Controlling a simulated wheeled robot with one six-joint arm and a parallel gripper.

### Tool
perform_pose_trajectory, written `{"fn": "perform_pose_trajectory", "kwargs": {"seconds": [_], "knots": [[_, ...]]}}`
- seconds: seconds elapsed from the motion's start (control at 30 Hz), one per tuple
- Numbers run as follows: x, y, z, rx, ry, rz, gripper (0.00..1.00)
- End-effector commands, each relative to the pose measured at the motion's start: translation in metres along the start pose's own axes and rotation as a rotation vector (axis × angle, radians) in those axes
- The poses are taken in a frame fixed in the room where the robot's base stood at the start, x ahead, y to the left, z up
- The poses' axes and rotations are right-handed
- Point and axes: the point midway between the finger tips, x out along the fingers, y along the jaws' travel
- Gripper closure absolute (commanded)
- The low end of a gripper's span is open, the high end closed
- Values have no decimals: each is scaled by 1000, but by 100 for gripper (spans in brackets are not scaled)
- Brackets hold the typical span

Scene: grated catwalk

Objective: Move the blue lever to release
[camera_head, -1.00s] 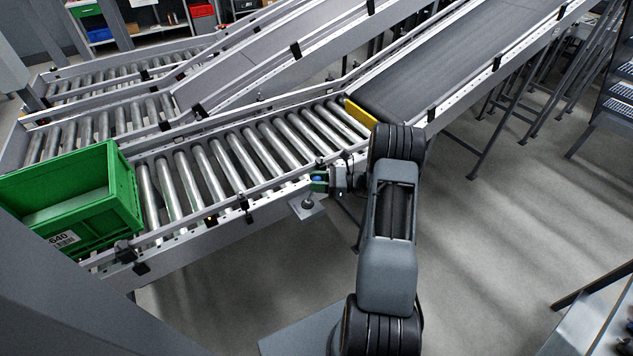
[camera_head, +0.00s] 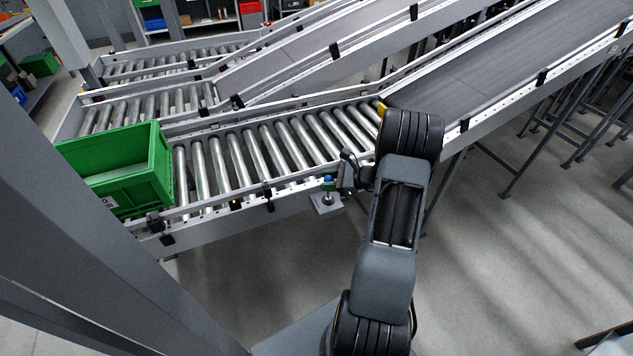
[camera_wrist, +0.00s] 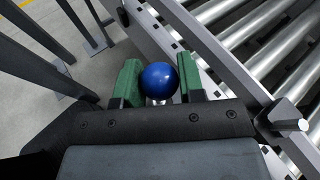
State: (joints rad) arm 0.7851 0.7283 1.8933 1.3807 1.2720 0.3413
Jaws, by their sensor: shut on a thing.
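The blue lever's round knob (camera_wrist: 159,80) sits between the two green finger pads of my gripper (camera_wrist: 160,84) in the wrist view. The pads are shut on it from both sides. In the head view the blue knob (camera_head: 327,179) shows small at the near side of the roller conveyor, with my gripper (camera_head: 329,184) at it. Below it a short stem stands on a grey plate (camera_head: 327,203) beside the conveyor rail. Much of the lever's stem is hidden in the wrist view.
The roller conveyor (camera_head: 245,156) runs just behind the lever. A green crate (camera_head: 125,185) sits on its left end. A dark belt conveyor (camera_head: 480,75) rises to the right. Open grey floor (camera_head: 520,260) lies at the right.

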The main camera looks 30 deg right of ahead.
Motion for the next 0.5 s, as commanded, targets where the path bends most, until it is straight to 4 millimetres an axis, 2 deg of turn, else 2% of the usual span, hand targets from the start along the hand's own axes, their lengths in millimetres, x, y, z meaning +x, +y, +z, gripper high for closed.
{"fn": "perform_pose_trajectory", "kwargs": {"seconds": [0.3,0.5], "knots": [[10,10,1,-136,204,-26,88],[18,15,1,-175,263,-27,88]]}}
